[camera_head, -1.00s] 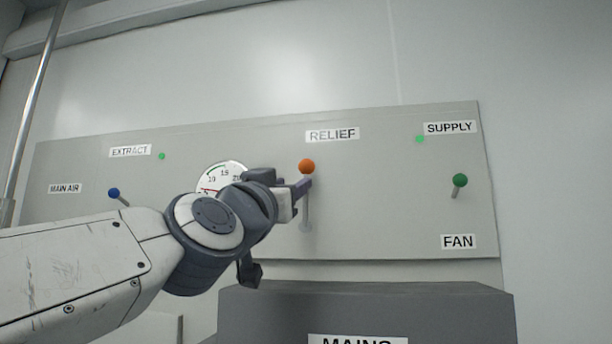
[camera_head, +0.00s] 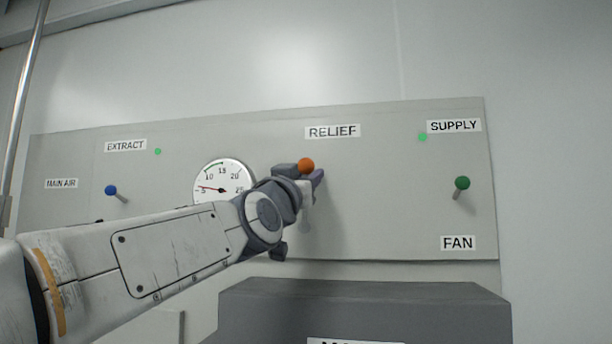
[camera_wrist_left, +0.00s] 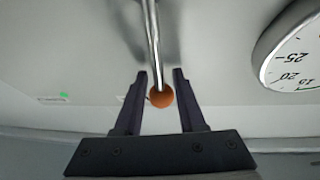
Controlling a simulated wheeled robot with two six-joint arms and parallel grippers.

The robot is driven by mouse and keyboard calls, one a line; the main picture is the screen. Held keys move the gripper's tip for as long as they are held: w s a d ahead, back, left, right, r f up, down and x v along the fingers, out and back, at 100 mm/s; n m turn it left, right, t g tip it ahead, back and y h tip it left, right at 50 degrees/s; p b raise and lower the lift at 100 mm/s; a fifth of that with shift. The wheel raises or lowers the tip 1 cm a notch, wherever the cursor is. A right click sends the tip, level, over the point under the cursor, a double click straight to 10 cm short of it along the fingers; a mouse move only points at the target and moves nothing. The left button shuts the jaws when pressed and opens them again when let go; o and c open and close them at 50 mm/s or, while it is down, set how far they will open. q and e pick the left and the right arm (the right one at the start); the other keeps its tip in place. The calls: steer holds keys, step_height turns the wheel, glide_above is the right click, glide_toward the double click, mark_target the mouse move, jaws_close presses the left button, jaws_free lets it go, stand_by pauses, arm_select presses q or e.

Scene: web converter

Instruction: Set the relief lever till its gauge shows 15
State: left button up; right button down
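The relief lever has an orange ball knob (camera_head: 306,165) on a pale metal rod, under the RELIEF label (camera_head: 332,132). My left gripper (camera_head: 303,174) is at the knob, one finger on each side. In the left wrist view the orange knob (camera_wrist_left: 161,95) lies between the two open fingers (camera_wrist_left: 160,85), with the rod running up from it. Whether a finger touches the knob is unclear. The gauge (camera_head: 224,184) has a white dial and a red needle pointing left, close to 5. My left wrist hides its lower right part. My right gripper is not in view.
The panel (camera_head: 400,215) also carries a blue-knobbed lever (camera_head: 111,190) at left and a green-knobbed lever (camera_head: 462,183) at right. Small green lights sit by EXTRACT and SUPPLY. A dark grey box (camera_head: 365,305) stands below the panel.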

arm_select(q)
jaws_close()
